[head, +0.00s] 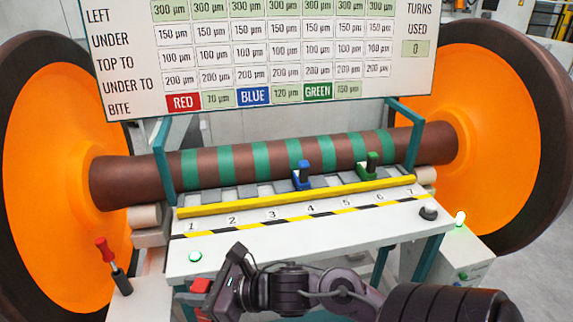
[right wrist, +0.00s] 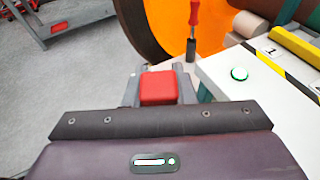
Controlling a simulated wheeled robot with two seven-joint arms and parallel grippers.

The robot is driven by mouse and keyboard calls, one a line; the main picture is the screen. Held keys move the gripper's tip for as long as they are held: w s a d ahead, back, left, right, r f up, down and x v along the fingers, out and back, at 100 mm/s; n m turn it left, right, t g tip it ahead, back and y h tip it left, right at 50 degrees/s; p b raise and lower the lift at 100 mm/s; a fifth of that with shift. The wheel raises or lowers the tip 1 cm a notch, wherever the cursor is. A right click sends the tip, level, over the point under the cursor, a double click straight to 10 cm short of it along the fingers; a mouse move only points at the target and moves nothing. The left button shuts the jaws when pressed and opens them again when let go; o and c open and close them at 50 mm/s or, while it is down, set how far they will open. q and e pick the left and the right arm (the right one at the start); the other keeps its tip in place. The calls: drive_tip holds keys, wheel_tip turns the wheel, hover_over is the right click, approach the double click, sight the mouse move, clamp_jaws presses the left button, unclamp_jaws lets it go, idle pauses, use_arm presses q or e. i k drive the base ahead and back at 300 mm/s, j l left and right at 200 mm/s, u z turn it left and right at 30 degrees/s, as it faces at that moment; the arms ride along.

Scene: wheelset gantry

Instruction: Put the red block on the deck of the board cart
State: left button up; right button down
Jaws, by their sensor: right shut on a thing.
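My right gripper (head: 212,290) is at the bottom middle of the head view, by the near left edge of the white numbered bench. It is shut on the red block (head: 200,286). In the right wrist view the red block (right wrist: 158,88) sits between the two grey fingers of my right gripper (right wrist: 158,80). It is held beside the bench edge. A low grey and red cart-like thing (right wrist: 60,16) stands on the floor at the upper left of the right wrist view; I cannot tell whether it is the board cart. My left gripper is not in view.
The white bench (head: 270,240) carries a yellow bar (head: 300,195), a blue block (head: 301,175) and a green block (head: 369,166). A red-handled tool (head: 112,265) stands at left. A brown axle joins two orange wheels. Grey floor (right wrist: 60,85) is clear at left.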

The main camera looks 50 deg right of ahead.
sight(332, 231)
drive_tip(key=i+j+z, duration=0.1)
drive_tip(key=j+z, duration=0.25)
drive_tip(key=i+j+z, duration=0.1)
drive_tip(key=z, duration=0.25)
drive_tip(key=j+z, duration=0.35)
